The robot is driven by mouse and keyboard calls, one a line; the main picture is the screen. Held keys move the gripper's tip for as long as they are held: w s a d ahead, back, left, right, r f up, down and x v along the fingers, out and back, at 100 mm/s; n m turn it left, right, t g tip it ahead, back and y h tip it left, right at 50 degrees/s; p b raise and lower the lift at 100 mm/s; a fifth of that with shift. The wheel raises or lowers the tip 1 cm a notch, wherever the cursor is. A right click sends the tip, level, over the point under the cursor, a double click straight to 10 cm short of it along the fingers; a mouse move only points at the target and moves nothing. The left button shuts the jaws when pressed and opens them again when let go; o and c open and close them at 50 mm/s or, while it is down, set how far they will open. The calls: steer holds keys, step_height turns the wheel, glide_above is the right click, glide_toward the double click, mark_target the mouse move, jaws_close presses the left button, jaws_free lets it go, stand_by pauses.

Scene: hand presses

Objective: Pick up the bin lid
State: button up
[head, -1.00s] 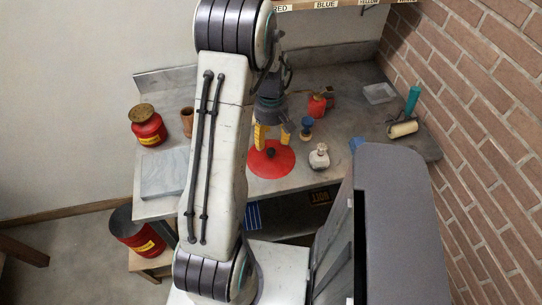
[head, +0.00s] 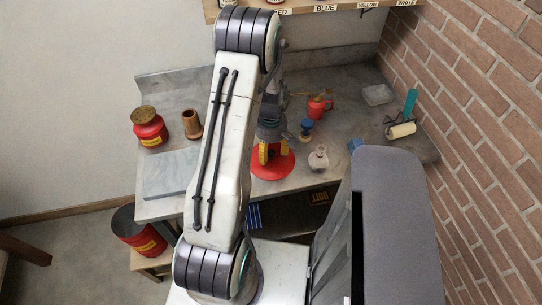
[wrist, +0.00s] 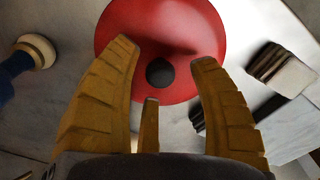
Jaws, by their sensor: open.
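The bin lid is a red disc (head: 284,168) with a black knob, lying flat near the front edge of the grey bench. In the wrist view the red lid (wrist: 198,35) fills the top middle, and its black knob (wrist: 160,73) lies between my yellow fingers. My gripper (head: 273,153) is open over the lid, with its fingers spread around the knob and apart from it. In the wrist view my gripper (wrist: 163,60) holds nothing. Whether the fingertips touch the disc is unclear. My gripper hides part of the lid in the head view.
A pale stoppered bottle (head: 318,158) and a blue-topped stamp (head: 306,128) stand close right of the lid. A red oil can (head: 319,106) is behind. A grey slab (head: 170,175) and red canister (head: 149,130) are left. A red bin (head: 135,232) stands below left.

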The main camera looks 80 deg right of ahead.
steer(key=shift+f, duration=0.45)
steer(key=shift+c, duration=0.4)
jaws_close()
